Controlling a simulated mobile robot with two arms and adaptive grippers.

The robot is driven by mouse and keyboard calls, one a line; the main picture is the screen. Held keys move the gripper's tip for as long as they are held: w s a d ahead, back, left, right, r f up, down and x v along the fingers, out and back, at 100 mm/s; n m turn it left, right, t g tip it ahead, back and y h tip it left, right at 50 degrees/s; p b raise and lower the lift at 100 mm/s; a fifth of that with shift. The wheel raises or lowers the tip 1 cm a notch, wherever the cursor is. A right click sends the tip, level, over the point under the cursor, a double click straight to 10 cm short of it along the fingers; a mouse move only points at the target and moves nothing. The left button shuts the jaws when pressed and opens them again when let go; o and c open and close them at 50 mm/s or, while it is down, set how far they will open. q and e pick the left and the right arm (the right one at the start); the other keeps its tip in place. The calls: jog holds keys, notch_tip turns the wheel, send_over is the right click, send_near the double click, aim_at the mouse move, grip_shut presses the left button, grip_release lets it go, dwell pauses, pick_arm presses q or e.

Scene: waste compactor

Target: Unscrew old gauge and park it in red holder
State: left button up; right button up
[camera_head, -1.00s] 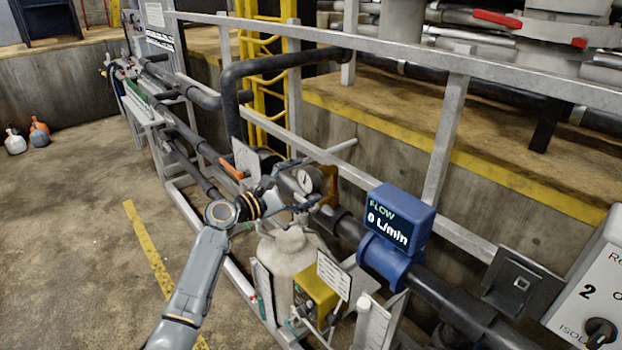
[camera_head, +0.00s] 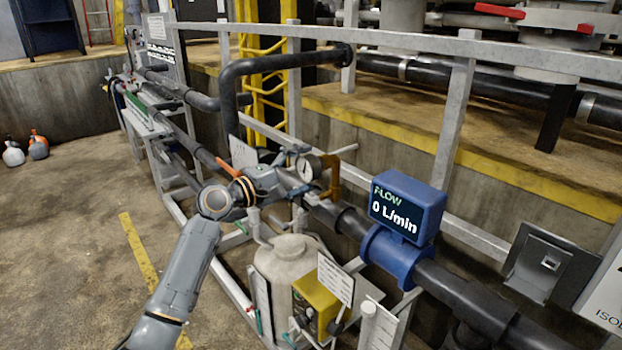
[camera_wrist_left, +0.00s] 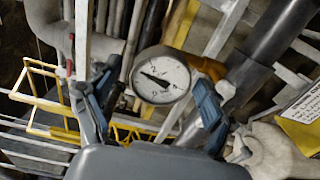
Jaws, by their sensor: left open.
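The old gauge (camera_head: 307,168) is a round white dial on the pipe run, just beyond my left gripper in the head view. My left gripper (camera_head: 290,178) reaches in from the left at about the gauge's height. In the left wrist view the gauge (camera_wrist_left: 160,75) faces me between the two open fingers of the left gripper (camera_wrist_left: 150,108). The fingers stand apart on either side of the dial, with visible gaps; I cannot tell the exact depth. I cannot make out the red holder. My right gripper is not in view.
A blue flow meter (camera_head: 402,225) reading 0 L/min sits on the black pipe to the right. A pale tank (camera_head: 290,258) and a yellow box (camera_head: 316,302) stand below the gauge. A grey railing (camera_head: 455,130) runs behind. Open floor lies at left.

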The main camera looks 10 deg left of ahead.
pick_arm(q)
jog(key=shift+f+m+b, duration=0.2)
jog(key=shift+m+b, duration=0.5)
jog(key=shift+m, duration=0.1)
jog(key=shift+r+m, duration=0.15)
jog(key=shift+m, duration=0.15)
jog(key=m+b, duration=0.4)
jog(key=b, duration=0.1)
jog(key=shift+f, duration=0.2)
jog(key=shift+r+m+b, duration=0.2)
jog(key=shift+m+b, duration=0.35)
jog(key=shift+m, duration=0.05)
jog(key=m+b, duration=0.2)
jog(key=b, duration=0.1)
jog(key=shift+f+m, duration=0.2)
jog(key=shift+m, duration=0.1)
jog(key=shift+m+b, duration=0.45)
jog(key=shift+m, duration=0.05)
jog(key=shift+r+m, duration=0.15)
jog(key=shift+m, duration=0.55)
jog(key=shift+r, duration=0.1)
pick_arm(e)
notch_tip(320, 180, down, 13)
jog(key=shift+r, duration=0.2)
